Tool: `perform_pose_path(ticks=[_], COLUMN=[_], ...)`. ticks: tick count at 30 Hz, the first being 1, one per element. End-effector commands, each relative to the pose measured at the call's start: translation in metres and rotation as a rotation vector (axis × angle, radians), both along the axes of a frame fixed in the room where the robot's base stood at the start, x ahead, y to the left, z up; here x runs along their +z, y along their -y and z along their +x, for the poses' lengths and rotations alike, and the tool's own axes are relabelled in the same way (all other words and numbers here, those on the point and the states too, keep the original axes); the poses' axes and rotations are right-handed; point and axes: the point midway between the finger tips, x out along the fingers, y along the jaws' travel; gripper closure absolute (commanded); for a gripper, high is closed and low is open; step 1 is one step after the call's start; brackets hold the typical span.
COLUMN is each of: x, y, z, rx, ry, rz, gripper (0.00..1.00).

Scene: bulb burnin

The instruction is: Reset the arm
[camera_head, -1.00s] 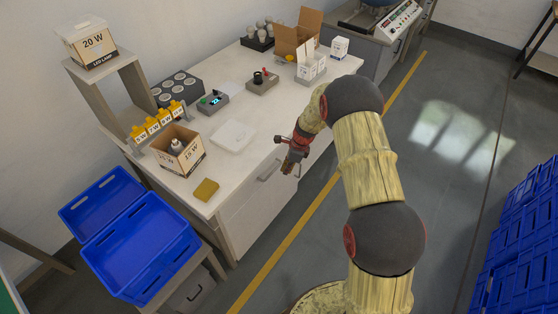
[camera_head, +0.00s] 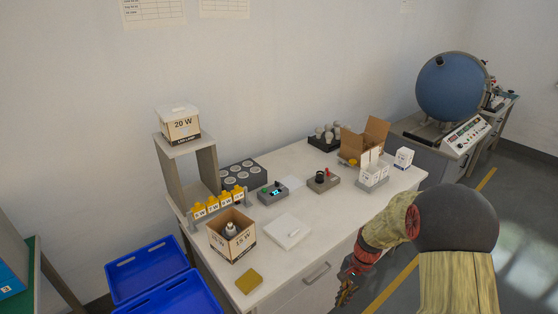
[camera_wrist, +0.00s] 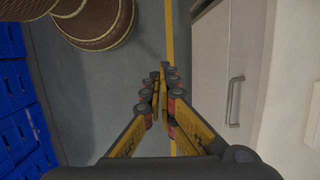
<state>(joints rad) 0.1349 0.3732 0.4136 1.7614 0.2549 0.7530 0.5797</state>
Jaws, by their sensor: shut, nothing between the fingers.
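My gripper (camera_head: 345,292) hangs in front of the workbench at the lower right of the head view, clear of the bench top. In the wrist view my gripper (camera_wrist: 160,85) has its fingertips together with nothing between them. Behind the fingers the wrist view shows grey floor, a yellow floor line (camera_wrist: 169,30) and the front of a light cabinet with a handle (camera_wrist: 235,100).
The workbench (camera_head: 330,215) carries an open 15 W box (camera_head: 232,238), a lamp holder tray (camera_head: 243,175), two small devices, and a cardboard box (camera_head: 365,140). A blue crate (camera_head: 150,270) stands at lower left. A blue sphere (camera_head: 450,88) stands at the right.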

Motion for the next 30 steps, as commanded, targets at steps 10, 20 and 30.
perform_pose_path(ticks=[10,20,30], x=[0.135,0.222,0.285], y=[-0.005,-0.009,-0.014], z=[-0.082,-0.163,-0.223], rx=[0.500,0.790,0.863], ry=[0.144,0.294,0.505], rz=[-0.043,-0.145,-0.286], gripper=[1.00,1.00,1.00])
